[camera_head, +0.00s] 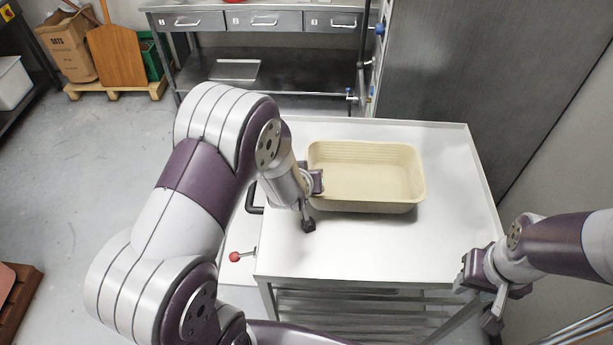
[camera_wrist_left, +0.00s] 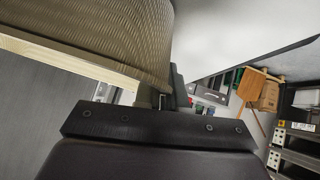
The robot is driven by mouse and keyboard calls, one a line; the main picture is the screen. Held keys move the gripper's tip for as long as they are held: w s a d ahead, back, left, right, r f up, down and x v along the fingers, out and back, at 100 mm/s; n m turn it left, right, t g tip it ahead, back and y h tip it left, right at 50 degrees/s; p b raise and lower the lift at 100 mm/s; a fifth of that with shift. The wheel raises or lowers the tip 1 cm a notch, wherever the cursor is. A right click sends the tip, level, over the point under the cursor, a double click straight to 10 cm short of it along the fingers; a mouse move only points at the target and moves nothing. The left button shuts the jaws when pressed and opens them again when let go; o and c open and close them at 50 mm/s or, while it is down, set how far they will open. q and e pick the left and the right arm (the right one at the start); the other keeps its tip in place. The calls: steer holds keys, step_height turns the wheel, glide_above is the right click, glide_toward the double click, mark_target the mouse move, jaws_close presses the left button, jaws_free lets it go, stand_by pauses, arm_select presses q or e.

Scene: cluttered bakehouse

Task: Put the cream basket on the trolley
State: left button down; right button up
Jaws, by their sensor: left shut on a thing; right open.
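The cream basket (camera_head: 385,207) is an empty, rectangular tub with rounded corners. In the head view it is over the white top of the trolley (camera_head: 350,250), upright; I cannot tell whether it touches the top. My left gripper (camera_head: 314,188) is shut on the basket's left wall near its front corner. The basket's ribbed wall (camera_wrist_left: 100,40) fills the upper left of the left wrist view, close to the gripper. My right gripper (camera_head: 480,292) is open and empty, to the right of the trolley's front right corner.
A steel bench (camera_head: 265,75) with drawers stands behind the trolley. A tall grey panel (camera_head: 470,70) rises at the back right. A red-knobbed lever (camera_head: 235,257) is at the trolley's left side. The trolley top is clear in front of the basket. An oats sack (camera_head: 66,45) stands far left.

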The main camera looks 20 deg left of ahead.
arm_select(q)
steer(key=c, duration=1.2)
jaws_free()
steer(key=shift+s, duration=0.1)
steer(key=shift+s+r, duration=0.1)
steer(key=shift+s, duration=0.05)
steer(key=shift+r, duration=0.15)
steer(key=v, duration=1.1)
steer(key=s+m+g, duration=0.1)
steer(key=s+g, duration=0.1)
steer(key=s, duration=0.1)
steer(key=s+m+g, duration=0.1)
steer(key=s+g, duration=0.2)
steer(key=s, duration=0.1)
steer(key=s+m+g+h, duration=0.1)
steer(key=s+m+g, duration=0.1)
steer(key=s, duration=0.1)
steer(key=shift+s+a+g+p, duration=0.15)
steer(key=shift+s+g+p, duration=0.15)
steer(key=shift+g+p, duration=0.1)
